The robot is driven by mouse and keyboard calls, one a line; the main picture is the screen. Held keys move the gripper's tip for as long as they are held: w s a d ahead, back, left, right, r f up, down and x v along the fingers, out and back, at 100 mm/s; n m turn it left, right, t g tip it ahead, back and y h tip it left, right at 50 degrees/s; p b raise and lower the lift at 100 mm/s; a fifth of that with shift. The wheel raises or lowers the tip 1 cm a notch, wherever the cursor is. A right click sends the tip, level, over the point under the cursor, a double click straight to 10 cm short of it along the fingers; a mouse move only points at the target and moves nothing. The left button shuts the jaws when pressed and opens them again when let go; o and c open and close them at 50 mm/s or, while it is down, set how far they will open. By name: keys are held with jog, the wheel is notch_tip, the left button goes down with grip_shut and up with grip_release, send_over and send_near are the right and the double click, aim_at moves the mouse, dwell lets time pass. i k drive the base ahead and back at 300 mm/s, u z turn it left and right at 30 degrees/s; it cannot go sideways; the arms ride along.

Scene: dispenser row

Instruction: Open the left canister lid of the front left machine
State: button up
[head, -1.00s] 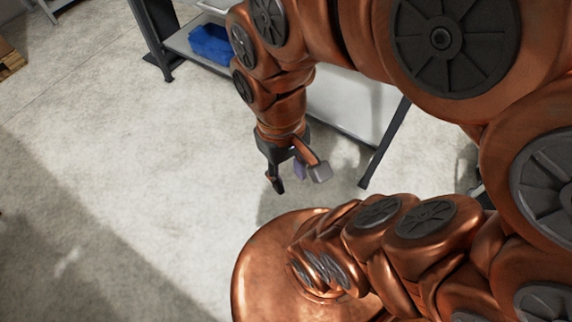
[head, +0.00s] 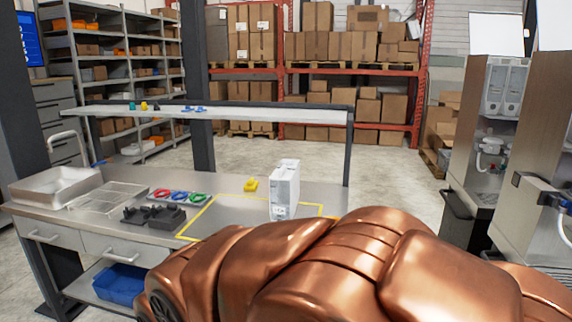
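Two dispenser machines stand at the right. The farther machine (head: 475,135) has two pale canisters (head: 504,88) side by side in its upper part, with a white nozzle part below them. The nearer machine (head: 540,125) is cut by the right edge, and its inside is hidden. A white raised panel (head: 495,38) stands at the top of the farther machine, and another shows above the nearer one. I cannot tell which is the front left machine, and no canister lid can be made out clearly. My gripper is out of view; only copper-coloured arm links show.
A workbench (head: 225,208) at the left holds a metal tray (head: 60,186), coloured rings, black parts, a yellow piece (head: 250,185) and a white box (head: 284,190). Racks with cartons stand behind. Open floor (head: 395,185) lies between bench and machines.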

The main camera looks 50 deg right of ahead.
aim_at(291, 163)
jog(key=z, duration=1.65)
